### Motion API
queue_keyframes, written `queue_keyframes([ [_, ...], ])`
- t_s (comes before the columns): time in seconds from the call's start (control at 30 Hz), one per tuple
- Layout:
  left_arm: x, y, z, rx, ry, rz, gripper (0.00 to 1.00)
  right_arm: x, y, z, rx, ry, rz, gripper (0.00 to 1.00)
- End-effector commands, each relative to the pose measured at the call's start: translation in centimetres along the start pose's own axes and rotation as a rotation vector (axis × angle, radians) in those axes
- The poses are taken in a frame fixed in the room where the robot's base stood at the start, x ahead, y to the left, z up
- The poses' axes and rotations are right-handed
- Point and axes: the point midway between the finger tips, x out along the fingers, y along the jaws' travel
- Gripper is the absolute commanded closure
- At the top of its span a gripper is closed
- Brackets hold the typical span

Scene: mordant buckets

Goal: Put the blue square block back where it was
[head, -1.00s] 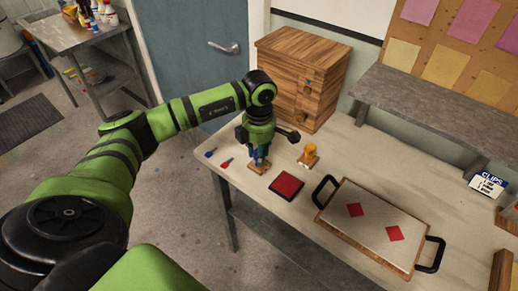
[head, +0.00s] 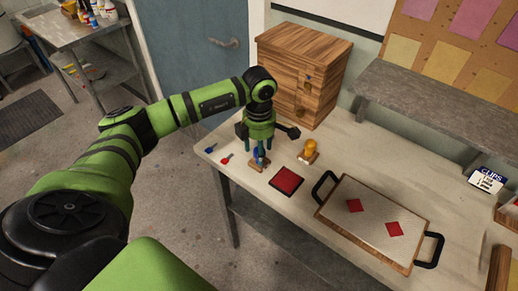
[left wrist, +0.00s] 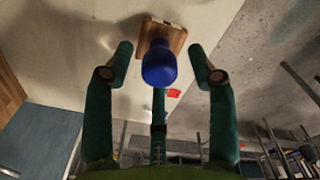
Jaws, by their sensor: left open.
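The blue block (head: 258,158) is a stamp-like piece with a round blue knob on a square wooden base. It stands on the worktable near the left front edge, left of a red square pad (head: 287,181). My left gripper (head: 258,152) is directly above it, pointing down, with its fingers apart on either side of the knob. In the left wrist view the blue knob (left wrist: 158,66) is between the open fingertips, with a gap on both sides, and its wooden base (left wrist: 162,35) rests on the table. My right gripper is not in view.
A yellow-knobbed block (head: 309,151) stands to the right. A black-handled tray (head: 376,222) bears two red diamonds. Small blue (head: 210,149) and red (head: 227,160) items lie at the left edge. A wooden drawer cabinet (head: 303,70) stands behind.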

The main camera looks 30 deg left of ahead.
Motion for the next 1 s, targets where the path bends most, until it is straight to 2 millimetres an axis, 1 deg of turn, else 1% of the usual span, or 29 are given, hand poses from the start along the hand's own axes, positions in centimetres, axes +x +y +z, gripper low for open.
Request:
queue_keyframes([
  [0.03, -0.6, 0.1, 0.1, 0.001, -0.005, 0.005, 0.43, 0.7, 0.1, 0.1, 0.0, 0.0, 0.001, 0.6],
  [0.17, -3.2, 0.2, 0.1, 0.0, -0.008, 0.008, 0.43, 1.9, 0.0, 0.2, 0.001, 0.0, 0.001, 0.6],
  [0.2, -4.1, 0.2, 0.1, 0.0, -0.008, 0.008, 0.43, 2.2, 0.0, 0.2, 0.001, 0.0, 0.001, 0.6],
  [0.4, -8.3, 0.1, 0.1, 0.0, -0.006, 0.006, 0.43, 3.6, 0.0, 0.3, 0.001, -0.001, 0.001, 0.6],
  [0.5, -9.9, 0.1, 0.1, 0.0, -0.005, 0.005, 0.43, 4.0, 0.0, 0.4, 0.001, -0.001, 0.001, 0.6],
  [0.6, -10.9, 0.1, 0.0, -0.001, -0.004, 0.004, 0.43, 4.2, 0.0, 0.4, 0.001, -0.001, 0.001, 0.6],
  [0.7, -11.4, 0.0, 0.0, -0.001, -0.002, 0.002, 0.43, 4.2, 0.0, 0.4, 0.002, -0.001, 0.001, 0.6],
  [1.0, -11.5, 0.0, 0.0, 0.0, -0.002, 0.001, 0.43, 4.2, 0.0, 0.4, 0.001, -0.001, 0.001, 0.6],
])
